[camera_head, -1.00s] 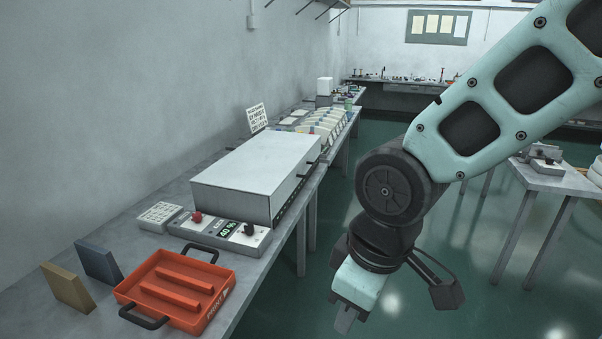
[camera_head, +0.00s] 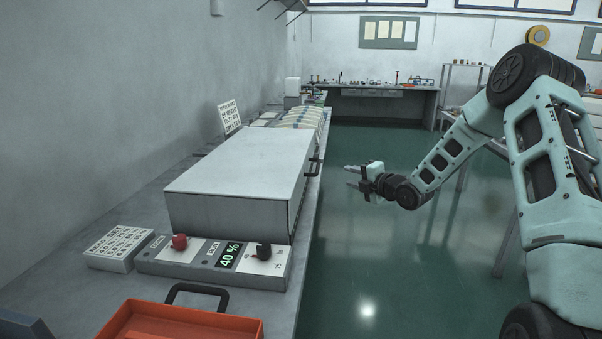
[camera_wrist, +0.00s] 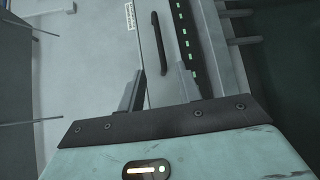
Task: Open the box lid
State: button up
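The grey box (camera_head: 235,180) stands on the bench along the left wall, with its flat lid (camera_head: 240,160) shut. A black bar handle (camera_head: 314,167) sits on its right side. My gripper (camera_head: 350,176) is to the right of the box, over the aisle, with its fingers pointing left toward the handle and a gap between them and the box. In the wrist view the fingers (camera_wrist: 160,75) are apart and empty. The black handle (camera_wrist: 157,42) shows ahead of them, not held.
A control panel (camera_head: 200,268) with a red knob, a dark knob and a 40 % display adjoins the box's near side. The green floor (camera_head: 365,255) right of the bench is clear.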

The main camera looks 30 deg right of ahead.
aim_at(317, 165)
jog(key=p+x, duration=0.2)
jog(key=x, duration=1.5)
jog(key=shift+w, duration=0.2)
grip_shut()
jog(key=shift+r, duration=0.2)
